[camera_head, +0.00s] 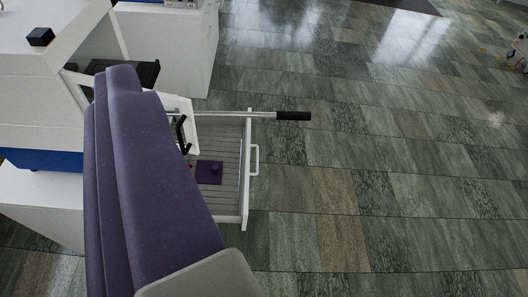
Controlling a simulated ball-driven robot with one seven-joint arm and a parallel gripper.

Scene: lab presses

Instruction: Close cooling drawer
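The cooling drawer (246,205) is pulled open from a white machine at the left. It is a white tray with a ribbed grey floor, and a white bar handle (256,160) is on its right-hand front face. A flat dark purple square piece (209,172) with a small knob lies in the drawer. My purple arm covers the drawer's left part and its join with the machine.
A lever with a black grip (293,116) sticks out to the right across the drawer's far end. The white press (40,85) stands at the left, with another white cabinet (170,50) behind. The tiled floor (390,200) to the right of the drawer is clear.

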